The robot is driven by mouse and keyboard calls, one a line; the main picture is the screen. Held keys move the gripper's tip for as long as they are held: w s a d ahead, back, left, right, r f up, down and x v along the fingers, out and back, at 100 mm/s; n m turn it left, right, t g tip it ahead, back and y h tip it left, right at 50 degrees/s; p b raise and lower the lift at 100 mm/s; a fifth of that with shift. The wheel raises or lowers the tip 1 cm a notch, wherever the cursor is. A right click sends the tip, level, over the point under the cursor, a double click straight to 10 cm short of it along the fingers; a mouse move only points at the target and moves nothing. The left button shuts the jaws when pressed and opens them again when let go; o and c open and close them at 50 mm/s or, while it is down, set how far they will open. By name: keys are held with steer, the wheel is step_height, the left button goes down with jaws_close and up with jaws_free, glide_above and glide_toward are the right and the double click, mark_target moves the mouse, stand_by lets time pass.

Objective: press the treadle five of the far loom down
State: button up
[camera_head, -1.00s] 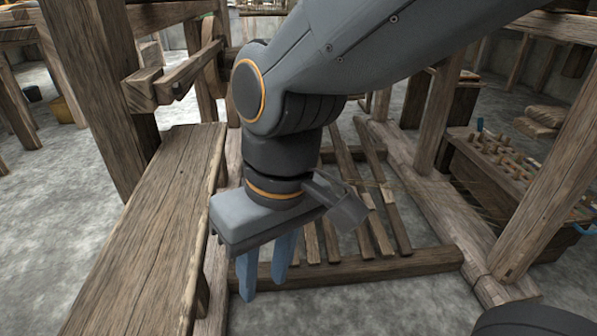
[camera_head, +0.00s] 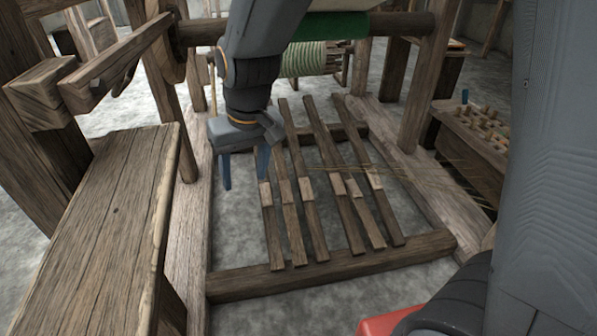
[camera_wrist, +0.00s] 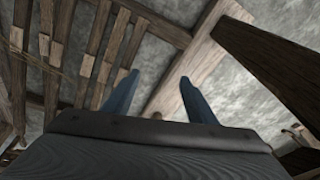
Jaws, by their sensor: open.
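The loom's treadles are several narrow wooden slats with pale pads, lying side by side in a floor frame in two groups. No numbers show on them; counted from the left, treadle five (camera_head: 366,220) is the middle slat of the right-hand group. My gripper (camera_head: 244,182) is open and empty, blue fingers pointing down, left of the treadles and well left of that one. In the wrist view my gripper (camera_wrist: 158,76) shows its fingers apart with nothing between them. Treadle slats (camera_wrist: 101,55) show at the upper left there; I cannot tell which one is five.
A wooden bench (camera_head: 110,225) stands at the left. The front crossbar (camera_head: 330,277) and side rails enclose the treadles. A green roll (camera_head: 328,27) and striped warp are behind. A pegged wooden box (camera_head: 470,140) stands at the right. Thin cords cross above the right-hand treadles.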

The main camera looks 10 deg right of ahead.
steer(key=w+d+f+m, duration=0.1)
steer(key=w+d+f, duration=0.35)
steer(key=w, duration=0.25)
steer(key=w+d+f+m, duration=0.1)
steer(key=w+d+f, duration=0.2)
steer(key=w+f, duration=0.25)
steer(key=m+t+h+b, duration=0.2)
glide_toward(305, 185)
steer(key=shift+d+f, duration=0.25)
steer(key=shift+f, duration=0.1)
steer(key=b+x, duration=0.3)
steer(key=x, duration=0.4)
steer(key=shift+w+a+f+b, duration=0.15)
steer(key=shift+w+f+b, duration=0.15)
steer(key=shift+b, duration=0.05)
